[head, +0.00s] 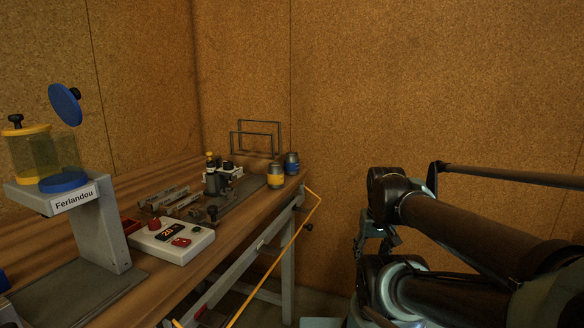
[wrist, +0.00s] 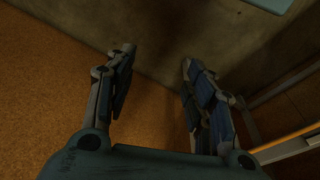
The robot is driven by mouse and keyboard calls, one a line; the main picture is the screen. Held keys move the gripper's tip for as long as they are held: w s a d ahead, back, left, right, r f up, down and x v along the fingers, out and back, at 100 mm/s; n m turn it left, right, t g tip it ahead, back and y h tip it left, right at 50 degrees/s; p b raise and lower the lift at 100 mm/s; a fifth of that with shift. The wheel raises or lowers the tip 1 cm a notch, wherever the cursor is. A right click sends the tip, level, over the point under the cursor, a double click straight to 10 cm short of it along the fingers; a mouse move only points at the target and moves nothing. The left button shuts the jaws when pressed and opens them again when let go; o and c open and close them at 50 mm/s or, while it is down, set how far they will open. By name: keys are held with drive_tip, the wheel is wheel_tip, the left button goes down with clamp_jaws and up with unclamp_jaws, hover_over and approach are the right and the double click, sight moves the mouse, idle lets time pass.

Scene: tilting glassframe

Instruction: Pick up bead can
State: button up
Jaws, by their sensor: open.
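Two small cans stand upright side by side at the far right end of the wooden workbench in the head view. One is yellow and silver (head: 275,176), the other is blue and dark (head: 292,162). I cannot tell from their looks which is the bead can. My gripper (wrist: 156,60) is open and empty in the wrist view, with its fingers spread over bare floor. In the head view my arm is to the right of the bench, well apart from the cans, and my gripper is partly hidden. Neither can shows in the wrist view.
On the workbench (head: 150,190) stand a Ferlandou machine (head: 75,197), a control box with a red button (head: 170,240), a metal fixture (head: 217,184) and wire frames (head: 258,135). Cork walls (head: 400,80) close the back.

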drive_tip(key=shift+o, duration=1)
drive_tip(key=shift+s+a+r, duration=0.1)
drive_tip(key=shift+a+r, duration=0.15)
drive_tip(key=n+y, duration=1.7)
drive_tip(key=y, duration=0.1)
approach(292, 162)
drive_tip(key=w+d, duration=0.3)
drive_tip(key=d, duration=0.4)
drive_tip(key=shift+g, duration=0.3)
drive_tip(key=a, duration=0.5)
drive_tip(key=w+a, duration=0.1)
drive_tip(key=a, duration=0.5)
drive_tip(key=a+f, duration=0.1)
drive_tip(key=a, duration=0.5)
drive_tip(key=shift+w, duration=0.15)
drive_tip(key=c, duration=1.3)
